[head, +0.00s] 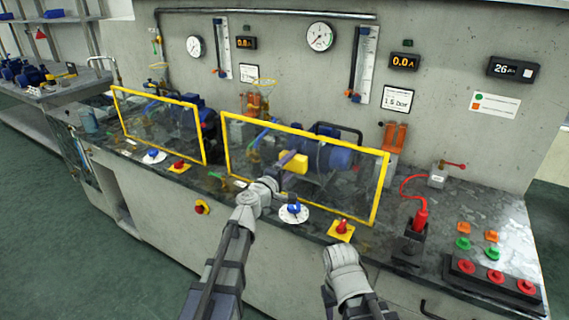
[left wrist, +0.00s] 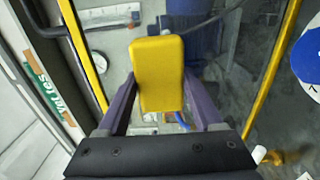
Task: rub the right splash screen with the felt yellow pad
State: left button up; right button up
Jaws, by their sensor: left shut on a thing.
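The felt yellow pad (head: 295,162) is held in my left gripper (head: 288,158), in front of the right splash screen (head: 345,181). That screen is a clear pane in a yellow frame, standing upright on the bench. In the left wrist view the pad (left wrist: 158,62) sits between the two purple fingers of my left gripper (left wrist: 158,85). The screen's yellow bars (left wrist: 268,75) run on both sides of it. I cannot tell whether the pad touches the pane. My right gripper is not in view; only grey links of my right arm show at the bottom.
The left splash screen (head: 160,125) stands alongside. A blue knob (head: 293,208) and a red knob (head: 342,228) sit along the bench's front edge. Blue pump parts (head: 335,156) lie behind the pane.

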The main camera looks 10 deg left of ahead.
aim_at(266, 151)
pick_arm(q)
jog(key=shift+w, duration=0.1)
dwell(0.3)
jog(key=shift+w+a, duration=0.3)
jog(key=shift+a, duration=0.6)
jog(key=shift+w+a, duration=0.25)
jog(key=shift+a, duration=0.6)
jog(key=shift+w+a, duration=0.4)
jog(key=shift+a, duration=0.45)
jog(key=shift+w+a, duration=0.35)
jog(key=shift+a, duration=0.5)
jog(key=shift+a, duration=0.1)
jog(key=shift+w+a, duration=0.3)
jog(key=shift+a, duration=0.55)
jog(key=shift+w+a, duration=0.3)
jog(key=shift+a, duration=0.5)
jog(key=shift+s, duration=0.15)
